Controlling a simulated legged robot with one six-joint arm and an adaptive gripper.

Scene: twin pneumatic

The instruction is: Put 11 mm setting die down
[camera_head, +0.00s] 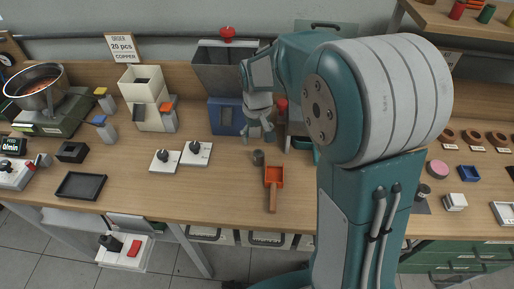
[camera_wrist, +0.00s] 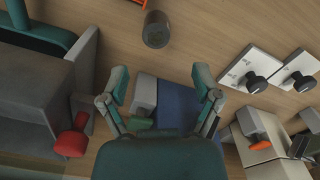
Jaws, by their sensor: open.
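A small dark grey cylinder (camera_head: 258,157), which may be the 11 mm setting die, stands upright on the wooden bench. It also shows near the top of the wrist view (camera_wrist: 156,29); no size marking is readable. My gripper (camera_head: 262,134) is just behind it in the head view, in front of the blue box. In the wrist view my gripper (camera_wrist: 160,84) has its two fingers spread wide with nothing between them. The cylinder is apart from both fingertips.
An orange scoop (camera_head: 273,178) lies right of the cylinder. Two white plates with black knobs (camera_head: 165,160) (camera_head: 197,152) lie to the left. A blue box (camera_head: 226,118) stands below a grey hopper (camera_head: 222,70). Bare bench lies in front of the plates.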

